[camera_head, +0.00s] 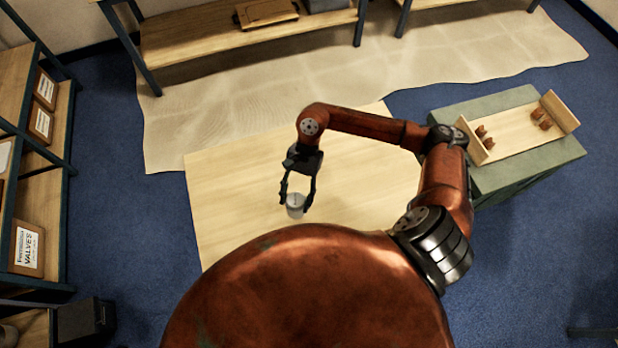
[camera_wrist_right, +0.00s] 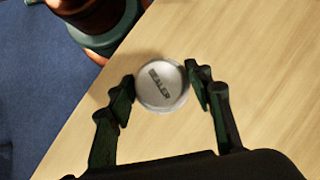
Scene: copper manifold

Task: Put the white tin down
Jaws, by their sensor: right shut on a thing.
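The white tin (camera_head: 295,204) is small and round and sits between the fingers of my right gripper (camera_head: 297,197), over the front part of the wooden table (camera_head: 235,190). In the right wrist view the tin (camera_wrist_right: 160,86) shows its pale lid with dark lettering that looks like "SEALER". The fingertips of the right gripper (camera_wrist_right: 161,88) are on both sides of it, shut on it. I cannot tell whether the tin's base touches the tabletop. My left gripper is not in view.
The tabletop around the tin is bare. A green-covered stand (camera_head: 520,168) at the right bears a wooden tray (camera_head: 508,133) with several brown pieces. Shelves with boxes (camera_head: 27,247) stand at the left, and a wooden bench (camera_head: 190,42) stands at the back. My copper body is close in front.

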